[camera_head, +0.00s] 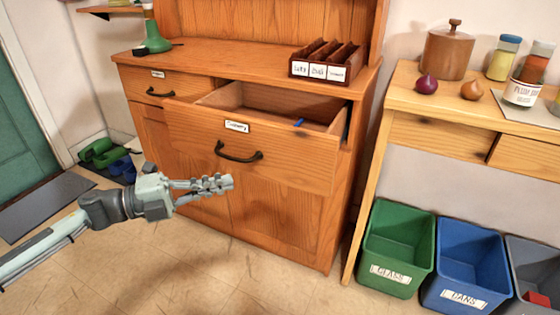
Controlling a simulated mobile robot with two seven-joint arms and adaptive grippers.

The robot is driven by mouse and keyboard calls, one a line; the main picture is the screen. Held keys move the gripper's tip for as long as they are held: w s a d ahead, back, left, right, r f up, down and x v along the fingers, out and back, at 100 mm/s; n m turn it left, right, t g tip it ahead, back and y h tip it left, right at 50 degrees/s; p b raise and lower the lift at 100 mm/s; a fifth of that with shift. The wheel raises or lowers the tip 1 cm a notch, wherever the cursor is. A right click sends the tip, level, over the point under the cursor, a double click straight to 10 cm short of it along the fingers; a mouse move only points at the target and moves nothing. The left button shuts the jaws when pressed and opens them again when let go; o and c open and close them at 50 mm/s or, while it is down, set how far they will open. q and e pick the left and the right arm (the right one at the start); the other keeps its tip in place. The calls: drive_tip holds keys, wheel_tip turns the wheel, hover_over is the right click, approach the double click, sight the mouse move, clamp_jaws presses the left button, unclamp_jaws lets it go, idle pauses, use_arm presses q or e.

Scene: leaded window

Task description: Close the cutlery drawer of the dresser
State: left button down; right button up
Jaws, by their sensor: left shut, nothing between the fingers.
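The wooden dresser (270,222) stands in the middle of the view. Its cutlery drawer (190,122), the right one with a white label (237,126) and a dark curved handle (238,156), is pulled open. A small blue item (298,122) shows inside it. My left gripper (230,182) is shut and empty, in front of the dresser, below and a little left of the handle in the picture. I see no contact with the drawer front. My right gripper is not in view.
The left drawer (155,88) is closed. A divided box (326,62) and a green bottle-like object (154,38) stand on the dresser top. A side table (440,100) stands at the right, with green (396,248) and blue (466,266) bins below. Floor in front is clear.

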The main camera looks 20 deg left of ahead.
use_arm(q)
drive_tip(key=x, duration=0.3)
drive_tip(key=w+a+x, duration=0.1)
drive_tip(key=x, duration=0.7)
drive_tip(key=shift+w+a+p, duration=0.25)
drive_tip(key=shift+w+p, duration=0.05)
drive_tip(key=shift+w, duration=0.5)
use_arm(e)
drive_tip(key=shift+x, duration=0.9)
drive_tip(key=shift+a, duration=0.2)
